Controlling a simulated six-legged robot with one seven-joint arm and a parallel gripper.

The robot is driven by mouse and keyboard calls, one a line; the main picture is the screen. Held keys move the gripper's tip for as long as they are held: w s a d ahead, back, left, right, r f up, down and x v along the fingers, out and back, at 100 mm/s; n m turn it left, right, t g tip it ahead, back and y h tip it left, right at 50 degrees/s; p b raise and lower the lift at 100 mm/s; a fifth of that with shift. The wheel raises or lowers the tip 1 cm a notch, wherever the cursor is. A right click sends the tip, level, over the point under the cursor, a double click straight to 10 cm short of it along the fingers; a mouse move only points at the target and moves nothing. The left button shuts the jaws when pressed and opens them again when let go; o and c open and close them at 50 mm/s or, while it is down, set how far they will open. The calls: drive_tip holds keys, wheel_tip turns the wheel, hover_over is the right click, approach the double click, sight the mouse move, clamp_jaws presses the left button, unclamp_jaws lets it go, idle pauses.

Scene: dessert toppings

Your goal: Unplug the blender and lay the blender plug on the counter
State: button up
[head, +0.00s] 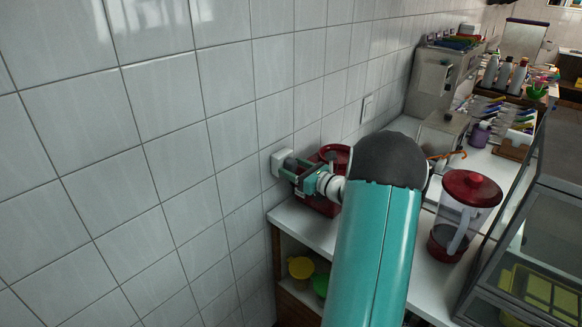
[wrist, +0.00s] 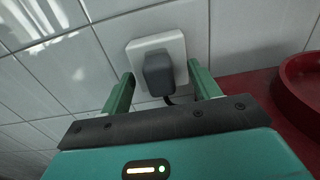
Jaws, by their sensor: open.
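The dark grey blender plug (wrist: 158,75) sits in the white wall socket (wrist: 176,45) in the wrist view, with a black cord below it. The socket also shows on the tiled wall in the head view (head: 278,160). My gripper (wrist: 160,72) is open, with one green finger on each side of the plug; I cannot tell whether they touch it. In the head view my gripper (head: 290,170) is close to the socket and partly covers the plug. A red appliance base (head: 320,203) stands just behind my gripper, partly hidden. A clear jug with a red lid (head: 465,208) stands on the counter (head: 302,224).
The tiled wall is close on the left. A second wall plate (head: 368,107) is further along. A dispenser (head: 432,82), bottles (head: 503,74) and racks crowd the back of the counter. A glass case (head: 540,215) is at the right. Bare counter shows left of the jug.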

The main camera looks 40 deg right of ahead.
clamp_jaws()
drive_tip(key=shift+s, duration=0.1)
drive_tip(key=shift+s+d, duration=0.15)
drive_tip(key=shift+s, duration=1.3)
drive_tip(key=shift+s+d, duration=0.1)
drive_tip(key=shift+s, duration=1.35)
drive_tip(key=s+g, duration=0.1)
drive_tip(key=g, duration=0.1)
drive_tip(key=s+g, duration=0.1)
drive_tip(key=g, duration=0.1)
drive_tip(key=s+g, duration=0.1)
drive_tip(key=g, duration=0.1)
drive_tip(key=shift+a+g+h, duration=0.3)
drive_tip(key=shift+a+g, duration=0.1)
